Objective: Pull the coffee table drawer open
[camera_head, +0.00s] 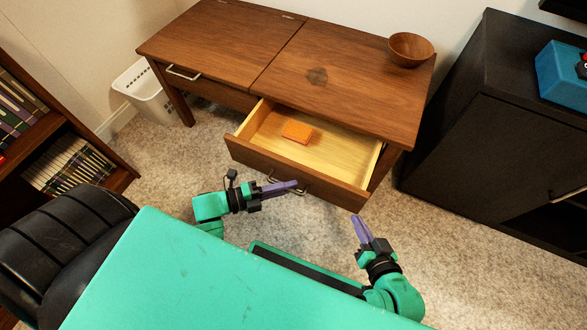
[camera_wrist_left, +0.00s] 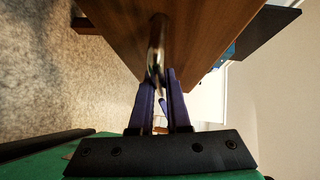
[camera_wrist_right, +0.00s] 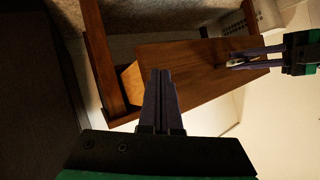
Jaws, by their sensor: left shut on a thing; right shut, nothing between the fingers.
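The brown wooden coffee table (camera_head: 350,85) stands against the wall. Its right drawer (camera_head: 285,172) is pulled well out and shows a pale wood inside with an orange box (camera_head: 297,131) in it. My left gripper (camera_head: 292,186) is at the front of this drawer. In the left wrist view its purple fingers (camera_wrist_left: 160,90) are shut on the metal drawer handle (camera_wrist_left: 157,45). My right gripper (camera_head: 361,228) is shut and empty, apart from the drawer front, near its right end. In the right wrist view its fingers (camera_wrist_right: 161,85) are together.
A second, closed drawer with a handle (camera_head: 183,74) is at the table's left. A wooden bowl (camera_head: 410,48) sits on the tabletop. A white basket (camera_head: 146,95), a bookshelf (camera_head: 65,130) and a dark cabinet (camera_head: 480,140) stand around. Carpet (camera_head: 185,165) is clear before the drawer.

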